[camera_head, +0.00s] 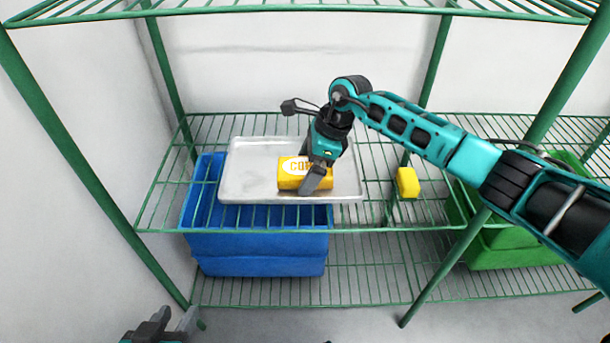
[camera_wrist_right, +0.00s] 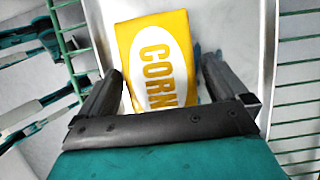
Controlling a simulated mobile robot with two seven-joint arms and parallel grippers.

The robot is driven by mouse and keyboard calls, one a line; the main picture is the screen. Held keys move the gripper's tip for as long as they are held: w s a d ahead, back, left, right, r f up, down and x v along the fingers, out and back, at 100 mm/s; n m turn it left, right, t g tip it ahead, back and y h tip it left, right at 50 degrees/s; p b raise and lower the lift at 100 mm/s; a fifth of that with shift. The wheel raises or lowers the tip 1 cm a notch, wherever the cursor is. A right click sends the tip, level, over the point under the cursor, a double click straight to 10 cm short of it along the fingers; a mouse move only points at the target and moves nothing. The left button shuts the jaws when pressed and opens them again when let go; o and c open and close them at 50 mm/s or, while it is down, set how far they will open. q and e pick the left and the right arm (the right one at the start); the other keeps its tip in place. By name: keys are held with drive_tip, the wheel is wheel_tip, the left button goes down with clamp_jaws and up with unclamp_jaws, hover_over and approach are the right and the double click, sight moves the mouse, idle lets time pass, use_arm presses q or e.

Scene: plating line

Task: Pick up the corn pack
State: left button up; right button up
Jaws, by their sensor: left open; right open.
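The corn pack (camera_head: 290,176) is a yellow block with a white oval label, lying on a metal tray (camera_head: 240,178) on the shelf. It also shows in the right wrist view (camera_wrist_right: 150,62), label facing the camera. My right gripper (camera_head: 316,176) is over the right part of the pack, its fingers open. In the right wrist view its fingers (camera_wrist_right: 160,85) stand on either side of the pack's near end; I cannot tell whether they touch it. My left gripper (camera_head: 168,326) is open and empty at the bottom edge of the head view, low in front of the rack.
A green wire rack surrounds the tray, with an upper shelf (camera_head: 300,9) above and posts at the front. Another yellow block (camera_head: 407,182) sits on the shelf right of the tray. A blue crate (camera_head: 258,250) and a green crate (camera_head: 500,255) stand below.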

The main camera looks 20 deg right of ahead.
sight(307, 166)
drive_tip(key=shift+f, duration=0.2)
drive_tip(key=shift+w+a, duration=0.1)
drive_tip(key=c, duration=1.2)
wheel_tip(307, 166, up, 9)
drive_tip(key=shift+f+p, duration=0.1)
drive_tip(key=shift+p, duration=1.15)
drive_tip(key=shift+r, duration=0.65)
use_arm(q)
drive_tip(key=shift+a+r, duration=0.4)
drive_tip(key=shift+r, duration=0.25)
